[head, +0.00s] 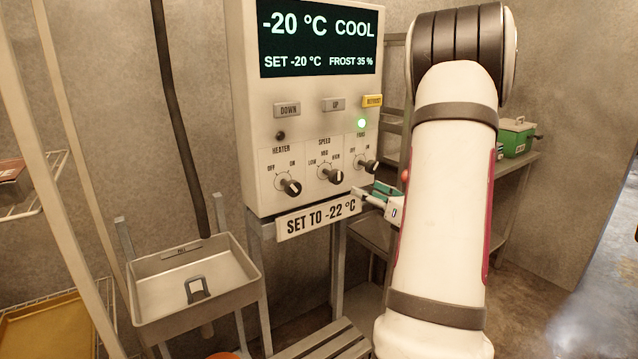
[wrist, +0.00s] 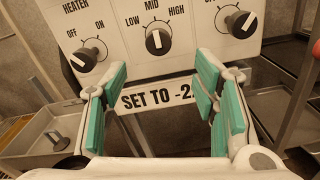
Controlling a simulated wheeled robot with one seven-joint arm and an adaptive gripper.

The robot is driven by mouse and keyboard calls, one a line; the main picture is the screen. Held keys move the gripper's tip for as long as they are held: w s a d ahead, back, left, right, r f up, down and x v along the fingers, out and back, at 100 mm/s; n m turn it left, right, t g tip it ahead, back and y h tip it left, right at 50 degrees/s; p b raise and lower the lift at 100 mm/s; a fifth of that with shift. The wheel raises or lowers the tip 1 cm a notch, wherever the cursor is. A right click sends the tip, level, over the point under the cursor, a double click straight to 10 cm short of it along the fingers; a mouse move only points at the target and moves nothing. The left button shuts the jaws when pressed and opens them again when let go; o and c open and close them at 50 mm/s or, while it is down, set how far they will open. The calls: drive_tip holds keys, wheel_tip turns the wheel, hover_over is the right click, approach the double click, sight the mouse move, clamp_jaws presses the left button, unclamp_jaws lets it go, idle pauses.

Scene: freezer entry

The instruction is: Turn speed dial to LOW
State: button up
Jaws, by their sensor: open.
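The speed dial (head: 330,176) is the middle of three black knobs on the white control panel (head: 262,150). Its scale reads LOW, MID and HIGH. In the wrist view the speed dial (wrist: 157,41) has its white mark upright, toward MID. My gripper (head: 369,190) is in front of the panel's lower right edge in the head view, partly hidden by my arm. In the wrist view my gripper (wrist: 160,72) is open and empty, its teal-padded fingers apart, below the speed dial and not touching it.
The heater dial (head: 291,187) sits left of the speed dial and another dial (head: 367,166) sits right. A "SET TO -22 °C" sign (head: 318,217) hangs below. The display (head: 318,38) reads -20 °C COOL. A grey tray (head: 190,312) stands lower left; a shelf with a green box (head: 516,137) is right.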

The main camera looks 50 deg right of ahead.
sight(339, 177)
drive_tip(key=x, duration=1.3)
drive_tip(key=shift+w+a, duration=0.1)
drive_tip(key=shift+w, duration=0.25)
drive_tip(key=c, duration=1.2)
